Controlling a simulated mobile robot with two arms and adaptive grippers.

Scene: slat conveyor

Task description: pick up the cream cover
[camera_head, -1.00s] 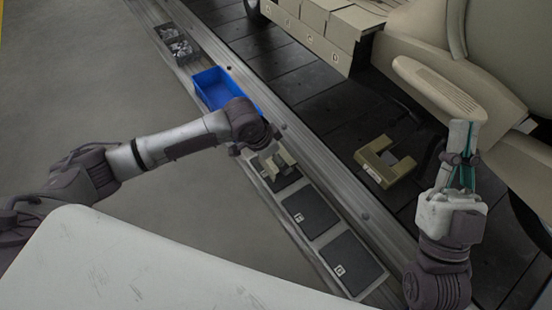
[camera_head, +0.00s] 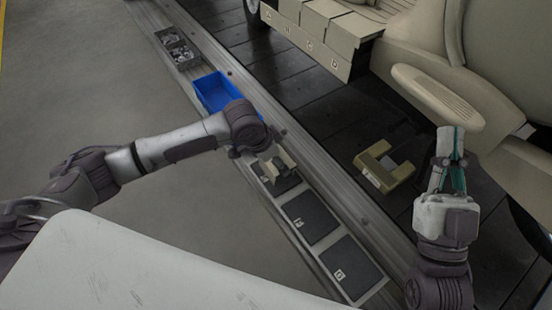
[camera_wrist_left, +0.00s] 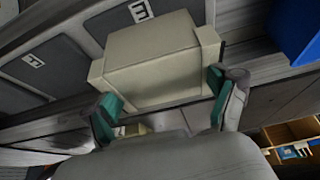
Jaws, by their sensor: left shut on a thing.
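The cream cover (camera_head: 279,167) is a boxy piece with raised ends, over the upper dark pad of the side ledge in the head view. In the left wrist view the cover (camera_wrist_left: 152,56) sits between my teal-padded fingers. My left gripper (camera_wrist_left: 165,104) is shut on it. Whether the cover touches the pad is hidden. In the head view my left gripper (camera_head: 262,152) is seen from above, its fingers mostly hidden by the wrist. My right gripper (camera_head: 450,145) points up the picture, apart from the cover; its fingertips are unclear.
A blue bin (camera_head: 208,96) and a grey bin with metal parts (camera_head: 180,55) stand further up the ledge. Dark lettered pads (camera_head: 310,217) lie below the cover. A U-shaped tan piece (camera_head: 400,173) lies on the dark slats. A beige seat (camera_head: 440,95) and boxes (camera_head: 305,40) stand right.

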